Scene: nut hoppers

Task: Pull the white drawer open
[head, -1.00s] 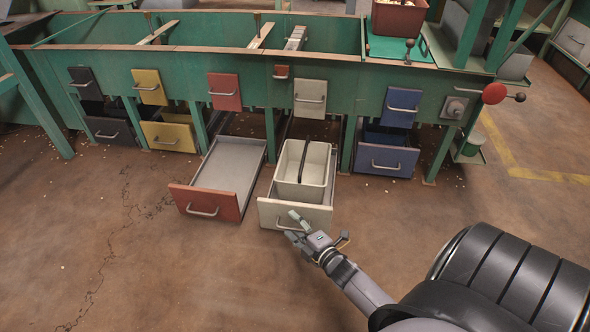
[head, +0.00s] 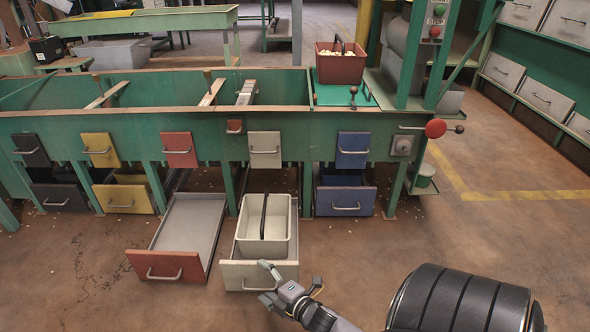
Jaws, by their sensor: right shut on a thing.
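The white drawer (head: 229,276) is pulled out from under the green hopper bench, with its front standing on the near side. A white bin (head: 262,248) with a dark carrying handle sits inside it. My right gripper (head: 266,284) is at the drawer front, shut on its handle (head: 256,286). The fingers hide part of the handle. My left gripper is not in view.
The red drawer (head: 165,265) is also out, just left of the white one. The blue drawer (head: 345,201) at right and the yellow drawer (head: 125,199) stand further back. A red bin (head: 340,66) sits on the bench. The floor in front is open.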

